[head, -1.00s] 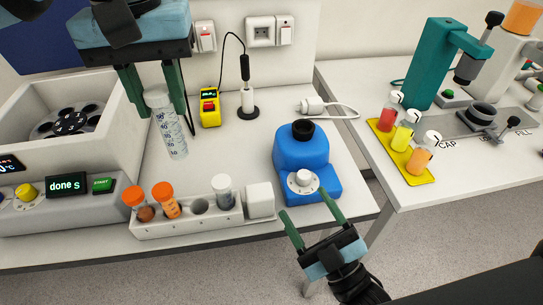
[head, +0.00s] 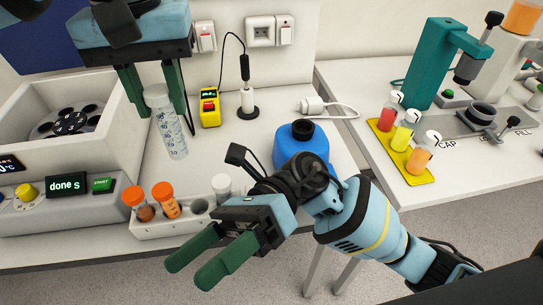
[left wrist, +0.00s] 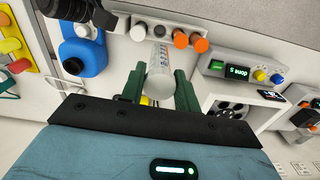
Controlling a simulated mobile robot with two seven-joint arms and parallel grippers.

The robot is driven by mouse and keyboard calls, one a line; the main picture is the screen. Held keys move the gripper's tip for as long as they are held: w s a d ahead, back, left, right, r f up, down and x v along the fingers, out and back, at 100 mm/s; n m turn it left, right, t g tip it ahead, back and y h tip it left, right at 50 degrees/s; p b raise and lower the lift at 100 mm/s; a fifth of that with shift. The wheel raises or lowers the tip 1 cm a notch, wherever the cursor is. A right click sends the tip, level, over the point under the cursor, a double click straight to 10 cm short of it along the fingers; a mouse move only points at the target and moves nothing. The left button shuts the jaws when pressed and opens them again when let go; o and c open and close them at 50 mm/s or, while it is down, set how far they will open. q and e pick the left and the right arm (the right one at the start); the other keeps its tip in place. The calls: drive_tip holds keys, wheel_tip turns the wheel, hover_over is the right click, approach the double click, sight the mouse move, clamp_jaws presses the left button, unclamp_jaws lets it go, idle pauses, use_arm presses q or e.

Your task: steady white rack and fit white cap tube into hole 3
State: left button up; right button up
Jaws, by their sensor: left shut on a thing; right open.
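The white rack (head: 165,231) stands near the front edge of the bench. Two orange-capped tubes (head: 165,200) fill its left holes, the third hole from the left (head: 200,206) looks empty, and a white-capped tube (head: 222,184) stands to its right. My left gripper (head: 164,115) is shut on a clear, graduated white cap tube (head: 173,136), held above and behind the rack, slightly tilted. This tube also shows between the fingers in the left wrist view (left wrist: 160,75). My right gripper (head: 192,270) is open and empty in front of the rack; its arm hides the rack's right end.
A centrifuge-like box (head: 105,160) stands at left. A yellow meter (head: 210,112) and a probe stand (head: 248,108) are behind. A yellow tray (head: 416,178) is on the right bench.

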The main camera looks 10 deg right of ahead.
sight(177, 148)
drive_tip(key=w+d+f+n+t+h, duration=0.2)
drive_tip(key=w+f+t+h, duration=0.35)
drive_tip(key=h, duration=0.35)
drive_tip(key=w+d+t+h, duration=0.2)
drive_tip(key=w+d, duration=0.1)
drive_tip(key=w+d+r+m+t+h, duration=0.1)
drive_tip(key=w+d+t+h, duration=0.1)
drive_tip(key=w+d+t, duration=0.1)
drive_tip(key=w+d+t+h, duration=0.2)
drive_tip(key=w+d, duration=0.1)
drive_tip(key=w, duration=0.2)
drive_tip(key=shift+w+r+m+h, duration=0.1)
drive_tip(key=shift+r+m+h, duration=0.2)
drive_tip(key=shift+r+h, duration=0.1)
wheel_tip(177, 148, down, 12)
drive_tip(key=shift+f, duration=0.1)
drive_tip(key=shift+c, duration=0.4)
drive_tip(key=c, duration=1.2)
use_arm(q)
wheel_tip(177, 148, down, 9)
drive_tip(key=shift+f, duration=0.1)
